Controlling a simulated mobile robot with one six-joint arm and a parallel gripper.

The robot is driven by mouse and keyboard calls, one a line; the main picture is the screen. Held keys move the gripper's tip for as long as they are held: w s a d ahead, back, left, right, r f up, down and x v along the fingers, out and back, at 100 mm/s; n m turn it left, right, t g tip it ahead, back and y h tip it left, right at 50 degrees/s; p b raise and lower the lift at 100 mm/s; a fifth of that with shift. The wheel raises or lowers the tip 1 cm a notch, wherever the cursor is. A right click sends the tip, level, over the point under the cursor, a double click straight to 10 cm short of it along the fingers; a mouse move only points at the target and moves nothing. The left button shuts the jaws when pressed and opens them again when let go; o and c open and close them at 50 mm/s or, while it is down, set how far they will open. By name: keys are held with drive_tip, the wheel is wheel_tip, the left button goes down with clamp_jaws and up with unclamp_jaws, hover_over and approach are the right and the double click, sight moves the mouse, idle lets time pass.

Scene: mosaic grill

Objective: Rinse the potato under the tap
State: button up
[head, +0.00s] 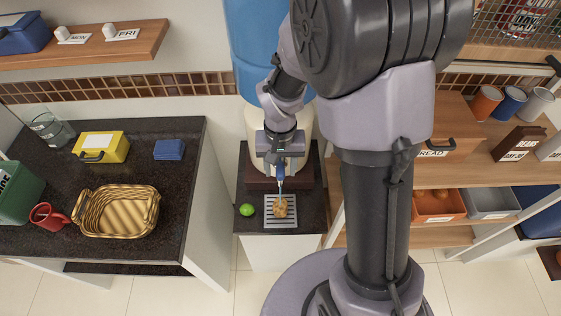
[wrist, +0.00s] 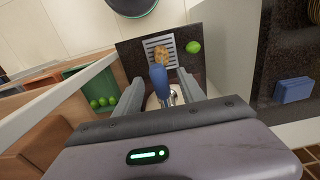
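The brown potato (head: 280,208) lies on the slatted drain grate (head: 293,224) of the small dark stand. It also shows in the wrist view (wrist: 162,53). Above it is the blue tap handle (wrist: 158,78). In the head view a thin light-blue stream (head: 281,187) runs from the tap down to the potato. My gripper (head: 281,164) is at the tap, pointing down. In the wrist view its fingers (wrist: 159,90) are spread on either side of the handle, with gaps visible, and hold nothing. The tap's spout is mostly hidden.
A green lime (head: 246,210) sits left of the grate. A large blue water bottle (head: 254,50) stands behind. The left counter holds a wicker basket (head: 84,222), a yellow box (head: 116,148) and a red mug (head: 48,217). Shelves with an orange bin (head: 437,205) are at right.

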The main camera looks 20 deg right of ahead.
sight(280, 170)
idle(0.4)
wheel_tip(280, 170, up, 7)
drive_tip(key=p, duration=0.5)
drive_tip(key=shift+r, duration=0.1)
drive_tip(key=shift+s+a+b, duration=0.1)
drive_tip(key=shift+b, duration=0.8)
drive_tip(key=s+a+t+y+b, duration=0.1)
drive_tip(key=s+a+t+b, duration=0.1)
drive_tip(key=s+b, duration=0.5)
drive_tip(key=s+a+t+y+b, duration=0.1)
drive_tip(key=s+a+t+b, duration=0.1)
drive_tip(key=s+b, duration=0.5)
drive_tip(key=t+b, duration=0.1)
drive_tip(key=b, duration=0.2)
drive_tip(key=shift+s+a+m+t, duration=0.15)
drive_tip(key=shift+s+m+t, duration=0.05)
drive_tip(key=shift+m+t, duration=0.2)
